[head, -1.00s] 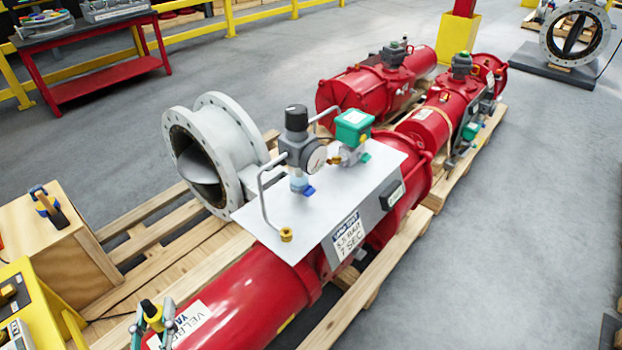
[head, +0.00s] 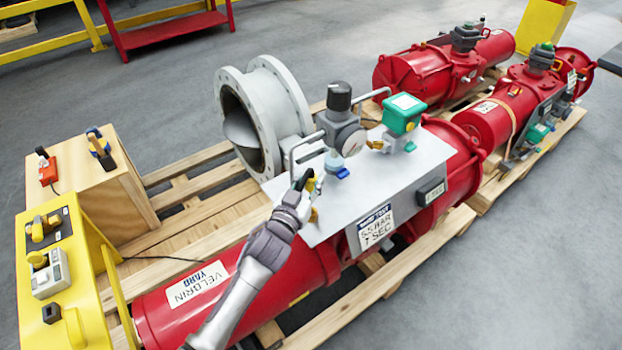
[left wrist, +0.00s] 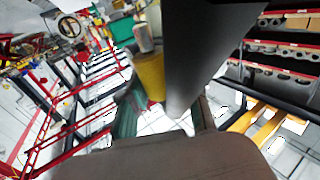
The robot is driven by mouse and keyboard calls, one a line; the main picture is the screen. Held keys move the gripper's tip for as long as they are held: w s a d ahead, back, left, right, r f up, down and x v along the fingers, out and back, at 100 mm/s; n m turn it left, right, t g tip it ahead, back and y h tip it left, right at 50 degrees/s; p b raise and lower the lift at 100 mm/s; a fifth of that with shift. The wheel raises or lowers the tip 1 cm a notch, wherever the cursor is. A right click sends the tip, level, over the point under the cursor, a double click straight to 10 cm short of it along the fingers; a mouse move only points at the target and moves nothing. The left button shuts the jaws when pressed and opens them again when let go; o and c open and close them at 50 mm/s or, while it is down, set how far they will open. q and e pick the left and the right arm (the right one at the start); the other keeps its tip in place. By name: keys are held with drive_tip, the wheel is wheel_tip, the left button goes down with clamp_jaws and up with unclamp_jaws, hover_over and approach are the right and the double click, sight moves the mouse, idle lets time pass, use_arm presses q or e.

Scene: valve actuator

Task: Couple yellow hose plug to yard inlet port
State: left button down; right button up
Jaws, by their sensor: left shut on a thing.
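My left gripper (head: 307,184) reaches in from the lower left over the front edge of the grey panel on the red actuator. It is shut on the yellow hose plug (head: 312,184), which shows only as a small yellow bit at the fingertips. In the left wrist view, a yellow cylinder (left wrist: 150,73) shows between the fingers, beside a dark thick cylinder. The brass inlet port (head: 314,215) is at the end of the bent grey pipe, just below the fingertips in the picture. The gripper partly hides the pipe, and I cannot tell whether plug and port touch. My right gripper is not in view.
A regulator with a gauge (head: 346,138) and a green-topped box (head: 403,113) stand on the panel. A grey flanged valve (head: 262,115) is behind. A wooden box (head: 90,185) and a yellow control station (head: 62,280) are at left. Open floor lies at right.

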use_arm(q)
drive_tip(key=shift+r, duration=0.15)
wheel_tip(320, 180, down, 6)
drive_tip(key=b, duration=0.4)
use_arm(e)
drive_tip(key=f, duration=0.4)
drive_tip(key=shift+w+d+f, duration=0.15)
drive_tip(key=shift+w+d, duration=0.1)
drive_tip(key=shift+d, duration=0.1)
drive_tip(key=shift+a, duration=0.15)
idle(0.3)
use_arm(q)
drive_tip(key=shift+s+r, duration=0.1)
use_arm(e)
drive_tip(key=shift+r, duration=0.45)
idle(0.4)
use_arm(q)
drive_tip(key=shift+f+b, duration=1.05)
drive_tip(key=shift+f, duration=0.7)
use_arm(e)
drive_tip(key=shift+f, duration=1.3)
use_arm(q)
drive_tip(key=c, duration=0.7)
unclamp_jaws()
drive_tip(key=shift+c, duration=0.2)
